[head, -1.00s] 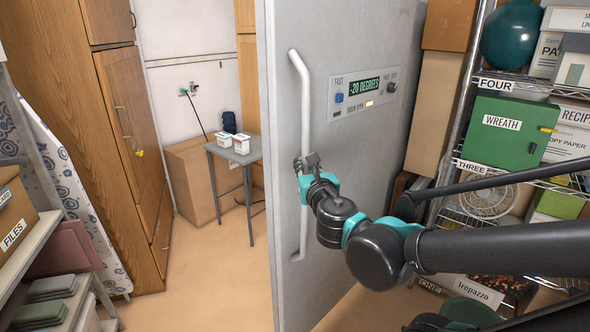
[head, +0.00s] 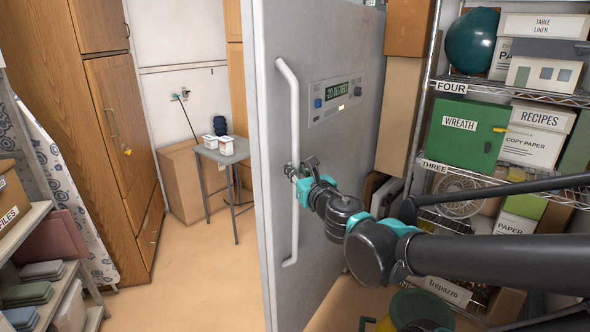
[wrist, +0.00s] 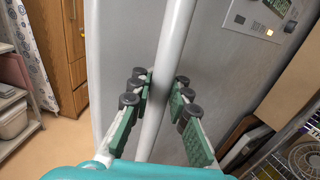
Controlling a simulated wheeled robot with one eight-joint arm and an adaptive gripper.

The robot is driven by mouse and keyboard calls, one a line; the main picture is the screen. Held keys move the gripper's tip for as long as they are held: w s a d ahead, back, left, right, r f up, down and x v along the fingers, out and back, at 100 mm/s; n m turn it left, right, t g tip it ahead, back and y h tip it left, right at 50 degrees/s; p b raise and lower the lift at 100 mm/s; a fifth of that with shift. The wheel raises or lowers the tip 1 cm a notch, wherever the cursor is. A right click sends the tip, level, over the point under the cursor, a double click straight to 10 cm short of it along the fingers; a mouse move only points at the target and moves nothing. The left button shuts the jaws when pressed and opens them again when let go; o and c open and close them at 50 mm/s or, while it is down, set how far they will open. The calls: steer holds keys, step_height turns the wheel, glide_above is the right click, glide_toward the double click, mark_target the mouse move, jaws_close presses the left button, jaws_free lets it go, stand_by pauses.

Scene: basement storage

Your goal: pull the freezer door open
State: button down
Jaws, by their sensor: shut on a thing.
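The freezer door (head: 350,60) is a tall grey-white panel in the middle of the head view, seen at a slant, with its left edge facing me. Its long white vertical handle (head: 294,110) runs down near that edge. My gripper (head: 299,172) is shut on the handle at about mid-height. In the wrist view, the green-padded fingers of my gripper (wrist: 164,82) stand on both sides of the handle (wrist: 178,35). The door panel (wrist: 225,75) lies just behind them. The freezer's inside is hidden.
A wire shelf (head: 465,90) with boxes stands close on the right, beside my arm. A small grey table (head: 228,156) and a wooden cabinet (head: 130,120) are at the left back. Bare floor (head: 195,265) lies left of the door.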

steer(key=shift+s+f, duration=0.1)
steer(key=shift+s, duration=0.15)
steer(key=c, duration=1.6)
jaws_free()
steer(key=shift+s+a, duration=0.1)
steer(key=shift+c, duration=0.2)
steer(key=shift+o, duration=1.1)
steer(key=v, duration=0.7)
steer(key=shift+s, duration=0.15)
steer(key=shift+d, duration=0.3)
